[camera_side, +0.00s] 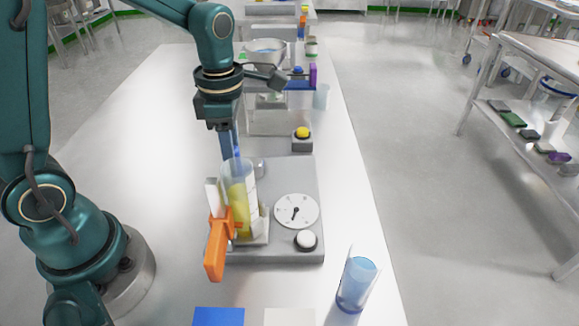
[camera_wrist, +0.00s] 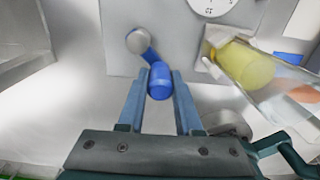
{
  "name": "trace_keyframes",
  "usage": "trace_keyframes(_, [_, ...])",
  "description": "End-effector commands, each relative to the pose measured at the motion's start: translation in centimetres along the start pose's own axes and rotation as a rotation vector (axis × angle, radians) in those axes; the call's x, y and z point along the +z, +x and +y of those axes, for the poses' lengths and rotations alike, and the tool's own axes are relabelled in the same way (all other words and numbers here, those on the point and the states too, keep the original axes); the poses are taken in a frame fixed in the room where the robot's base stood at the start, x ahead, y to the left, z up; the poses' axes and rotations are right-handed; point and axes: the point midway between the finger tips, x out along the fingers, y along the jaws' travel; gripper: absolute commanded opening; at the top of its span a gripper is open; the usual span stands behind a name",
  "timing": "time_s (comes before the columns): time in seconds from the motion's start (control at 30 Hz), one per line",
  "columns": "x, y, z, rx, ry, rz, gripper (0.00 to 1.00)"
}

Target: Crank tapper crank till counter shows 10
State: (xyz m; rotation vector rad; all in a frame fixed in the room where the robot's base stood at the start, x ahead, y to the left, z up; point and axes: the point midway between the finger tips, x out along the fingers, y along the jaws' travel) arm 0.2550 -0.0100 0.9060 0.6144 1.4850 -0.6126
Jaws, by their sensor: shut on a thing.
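The tapper is a grey base plate (camera_side: 287,180) on the white table. Its crank has a round metal hub (camera_wrist: 138,40) and a blue arm ending in a blue knob (camera_wrist: 159,82). My gripper (camera_wrist: 160,76) is shut on this knob, one finger on each side. In the side view my gripper (camera_side: 231,152) points down behind the cylinder and the knob is hidden. The counter (camera_side: 297,211) is a white round dial with a dark hand pointing down; its numbers are too small to read. In the wrist view the dial (camera_wrist: 212,4) is cut off.
A clear cylinder with yellow powder (camera_side: 238,197) stands on the tapper close to my fingers, with an orange clamp (camera_side: 215,250) in front. A white button (camera_side: 306,240) is near the plate's front corner. A blue cup (camera_side: 357,283) stands front right. A yellow button (camera_side: 302,133) is behind.

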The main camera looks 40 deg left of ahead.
Motion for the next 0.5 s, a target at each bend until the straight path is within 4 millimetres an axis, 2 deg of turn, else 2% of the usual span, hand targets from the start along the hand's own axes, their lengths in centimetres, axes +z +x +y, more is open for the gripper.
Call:
trace_keyframes(0.33, [0.08, -0.13, 0.23, 0.006, 0.000, -0.008, 0.00])
trace_keyframes(0.5, [-0.28, -0.12, 1.02, 0.007, -0.004, -0.009, 0.00])
